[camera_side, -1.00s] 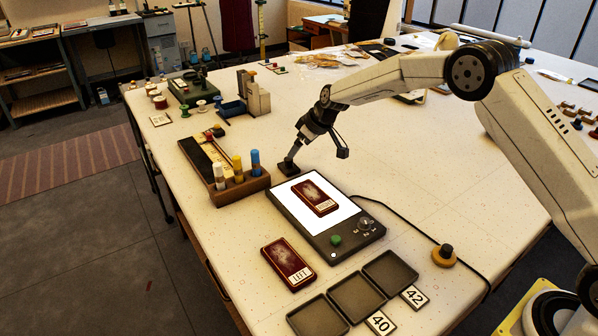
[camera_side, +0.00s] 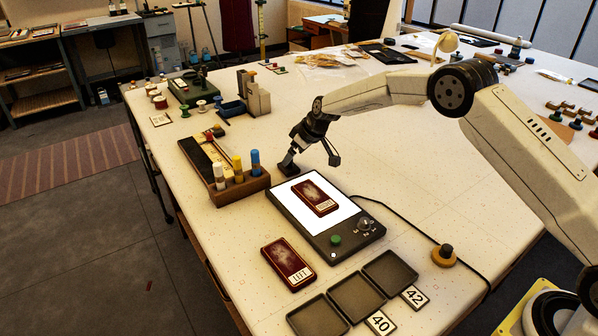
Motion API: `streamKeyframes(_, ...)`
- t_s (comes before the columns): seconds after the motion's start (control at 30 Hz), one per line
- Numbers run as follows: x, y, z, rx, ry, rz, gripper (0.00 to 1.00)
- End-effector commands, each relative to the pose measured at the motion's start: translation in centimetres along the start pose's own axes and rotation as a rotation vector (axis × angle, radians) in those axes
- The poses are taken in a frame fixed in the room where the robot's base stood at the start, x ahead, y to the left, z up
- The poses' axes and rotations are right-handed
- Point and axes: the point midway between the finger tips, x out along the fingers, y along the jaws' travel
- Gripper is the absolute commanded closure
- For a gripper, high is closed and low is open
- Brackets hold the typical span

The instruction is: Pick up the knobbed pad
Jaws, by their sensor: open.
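My gripper (camera_side: 314,158) is open and tilted, low over the table behind the light panel. A round orange base with a black knob (camera_side: 446,252) sits farther right, by the cable, away from my gripper.
The light panel (camera_side: 330,242) bears a dark red case (camera_side: 315,195); another red case (camera_side: 287,262) lies in front. Grey trays (camera_side: 355,297) lie nearer. Table right of my gripper is clear.

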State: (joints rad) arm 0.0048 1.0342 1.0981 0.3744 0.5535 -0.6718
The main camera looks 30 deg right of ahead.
Motion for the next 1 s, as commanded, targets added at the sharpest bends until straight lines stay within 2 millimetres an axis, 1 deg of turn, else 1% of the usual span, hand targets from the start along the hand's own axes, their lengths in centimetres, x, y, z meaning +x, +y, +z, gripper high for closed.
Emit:
streamKeyframes(0.2, 2.2, -0.1, -0.1, 0.001, -0.002, -0.001, 0.0)
streamKeyframes(0.43, 3.8, -0.1, -0.1, -0.001, 0.0, -0.001, 0.0)
streamKeyframes(0.6, 4.1, -0.1, -0.1, -0.001, 0.001, -0.001, 0.0)
streamKeyframes(1.0, 4.0, -0.1, -0.1, 0.0, 0.001, -0.001, 0.0)
